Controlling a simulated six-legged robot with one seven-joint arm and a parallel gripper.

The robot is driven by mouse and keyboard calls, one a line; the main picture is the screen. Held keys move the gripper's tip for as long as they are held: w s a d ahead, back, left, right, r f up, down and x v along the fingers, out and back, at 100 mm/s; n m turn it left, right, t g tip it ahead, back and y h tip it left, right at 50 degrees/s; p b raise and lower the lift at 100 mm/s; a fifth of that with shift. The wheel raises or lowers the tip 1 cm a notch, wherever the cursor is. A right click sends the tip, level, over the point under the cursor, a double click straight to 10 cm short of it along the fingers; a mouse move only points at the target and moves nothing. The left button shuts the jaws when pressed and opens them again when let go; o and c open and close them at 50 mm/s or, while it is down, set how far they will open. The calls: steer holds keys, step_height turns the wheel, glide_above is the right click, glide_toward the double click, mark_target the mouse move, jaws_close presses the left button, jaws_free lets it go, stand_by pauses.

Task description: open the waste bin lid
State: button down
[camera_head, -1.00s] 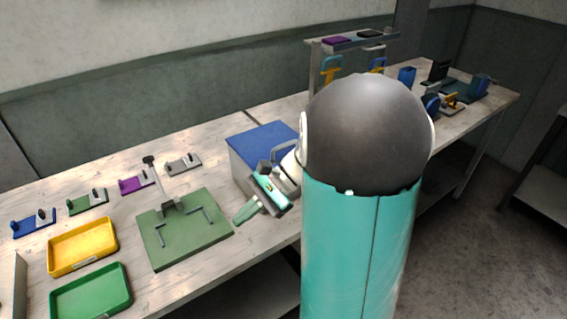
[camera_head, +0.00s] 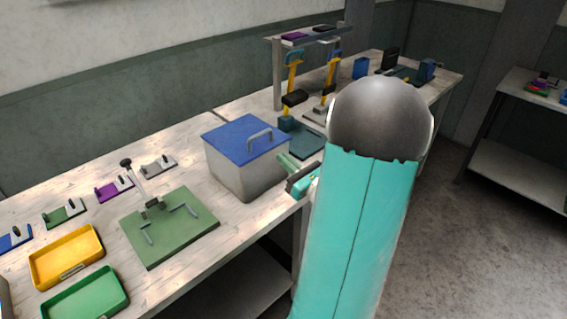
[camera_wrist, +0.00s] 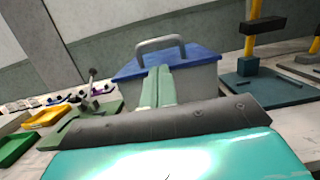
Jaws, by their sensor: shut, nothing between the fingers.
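The waste bin (camera_head: 247,175) is a light grey box on the bench, with a flat blue lid (camera_head: 232,143) resting on it, closed. A grey arched handle (camera_head: 260,138) stands on the lid. My gripper (camera_head: 284,160) is at the bin's right front side, apart from the handle, with its tips partly hidden by distance and my arm. In the wrist view the green fingers (camera_wrist: 157,86) are together and empty, pointing toward the bin wall (camera_wrist: 195,82) below the blue lid (camera_wrist: 205,53) and handle (camera_wrist: 160,43).
A green plate (camera_head: 170,230) with a lever clamp stands left of the bin. Yellow (camera_head: 66,256) and green (camera_head: 86,297) trays lie farther left. Press-like tools with yellow columns (camera_head: 291,75) stand behind and right of the bin. Open floor lies at right.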

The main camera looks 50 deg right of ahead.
steer(key=x, duration=0.7)
steer(key=shift+w+d+r, duration=0.1)
steer(key=shift+w, duration=0.05)
steer(key=shift+r+g, duration=0.3)
steer(key=shift+r, duration=0.2)
